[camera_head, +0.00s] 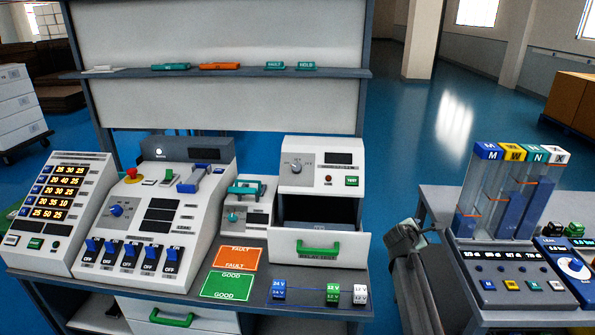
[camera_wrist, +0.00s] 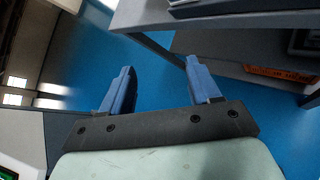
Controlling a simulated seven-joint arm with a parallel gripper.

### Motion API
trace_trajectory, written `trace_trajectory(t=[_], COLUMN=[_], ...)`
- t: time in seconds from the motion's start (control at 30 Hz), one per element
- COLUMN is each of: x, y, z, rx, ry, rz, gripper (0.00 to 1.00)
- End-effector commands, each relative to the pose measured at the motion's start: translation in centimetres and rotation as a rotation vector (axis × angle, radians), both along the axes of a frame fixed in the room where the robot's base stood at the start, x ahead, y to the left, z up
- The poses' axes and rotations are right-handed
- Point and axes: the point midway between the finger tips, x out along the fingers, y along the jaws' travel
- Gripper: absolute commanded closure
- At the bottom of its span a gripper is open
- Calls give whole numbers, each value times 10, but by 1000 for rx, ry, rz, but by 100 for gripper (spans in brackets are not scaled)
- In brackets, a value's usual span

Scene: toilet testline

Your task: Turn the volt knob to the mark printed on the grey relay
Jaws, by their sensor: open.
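A grey dial knob (camera_head: 295,166) sits on the white relay test unit at the back right of the bench; I cannot read its label or setting. A blue knob (camera_head: 116,210) is on the large sloped console; its label is also too small to read. A pale grey-white relay (camera_head: 360,294) with a 12 V mark stands at the bench's front right, beside a green 12 V relay (camera_head: 333,294) and a blue 24 V relay (camera_head: 279,290). My gripper (camera_wrist: 157,72) is open and empty in the wrist view, over blue floor, away from the knobs.
Below the dial, a drawer (camera_head: 320,247) with a green handle stands open. Orange FAULT (camera_head: 236,257) and green GOOD (camera_head: 227,286) mats lie on the bench. A second table with clear columns (camera_head: 510,200) stands right. Blue floor separates the tables.

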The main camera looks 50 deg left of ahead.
Motion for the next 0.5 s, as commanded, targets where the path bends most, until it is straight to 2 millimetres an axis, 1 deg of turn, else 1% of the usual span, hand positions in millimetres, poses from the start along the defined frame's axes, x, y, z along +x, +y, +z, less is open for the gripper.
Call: trace_trajectory(t=[0.03,0.1,0.17,0.2,0.27,0.3,0.37,0.4,0.47,0.5], x=[-3,-19,-36,-48,-67,-80,-102,-117,-141,-158], y=[34,65,89,105,128,144,168,184,208,223], z=[29,51,63,69,78,84,94,100,110,116], rx=[-39,-88,-117,-131,-152,-165,-183,-196,-215,-226], ry=[-58,-118,-159,-184,-221,-247,-285,-313,-354,-383], rz=[57,115,157,182,220,245,284,309,349,376], gripper=[38,38,38,38,38,38,38,38,38,38])
